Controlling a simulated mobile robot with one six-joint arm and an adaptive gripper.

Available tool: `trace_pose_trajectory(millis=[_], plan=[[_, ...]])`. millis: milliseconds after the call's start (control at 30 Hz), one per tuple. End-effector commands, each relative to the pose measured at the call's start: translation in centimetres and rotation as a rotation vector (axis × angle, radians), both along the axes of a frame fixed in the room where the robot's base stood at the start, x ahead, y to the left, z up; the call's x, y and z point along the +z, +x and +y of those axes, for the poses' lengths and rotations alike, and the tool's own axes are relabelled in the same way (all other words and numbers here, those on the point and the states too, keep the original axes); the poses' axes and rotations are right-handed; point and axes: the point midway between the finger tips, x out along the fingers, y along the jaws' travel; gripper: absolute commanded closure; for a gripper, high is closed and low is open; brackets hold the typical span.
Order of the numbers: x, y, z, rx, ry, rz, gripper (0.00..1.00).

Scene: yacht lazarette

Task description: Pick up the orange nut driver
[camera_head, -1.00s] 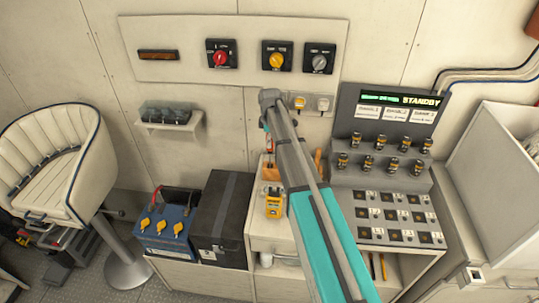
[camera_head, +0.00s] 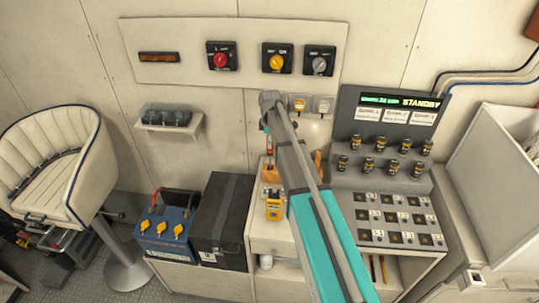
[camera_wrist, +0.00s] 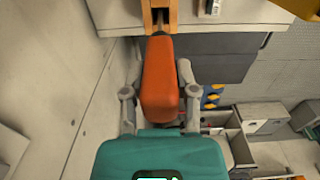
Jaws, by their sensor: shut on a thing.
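The orange nut driver (camera_wrist: 160,80) stands with its thick orange handle between the fingers of my gripper (camera_wrist: 157,92) in the wrist view. My gripper is shut on the handle. The driver's lower end points toward a wooden tool rack (camera_wrist: 158,14); whether its shaft is still in the rack is not clear. In the head view a small part of the orange driver (camera_head: 268,146) shows left of my arm, above the wooden rack (camera_head: 270,174). My arm hides most of the gripper in the head view.
A yellow meter (camera_head: 274,206) stands on the counter (camera_head: 268,238) in front of the rack. A dark box (camera_head: 222,215) and blue battery (camera_head: 165,240) stand left. A grey console (camera_head: 385,170) with sockets is right. A wall panel (camera_head: 185,62) with rotary switches is behind.

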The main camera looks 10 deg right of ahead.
Motion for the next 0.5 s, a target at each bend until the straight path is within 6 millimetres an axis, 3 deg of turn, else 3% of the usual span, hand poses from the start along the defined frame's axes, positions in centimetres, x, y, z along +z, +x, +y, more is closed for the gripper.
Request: trace_pose_trajectory(millis=[500], plan=[[0.52,0.0,-0.01,0.0,0.0,0.0,1.0]])
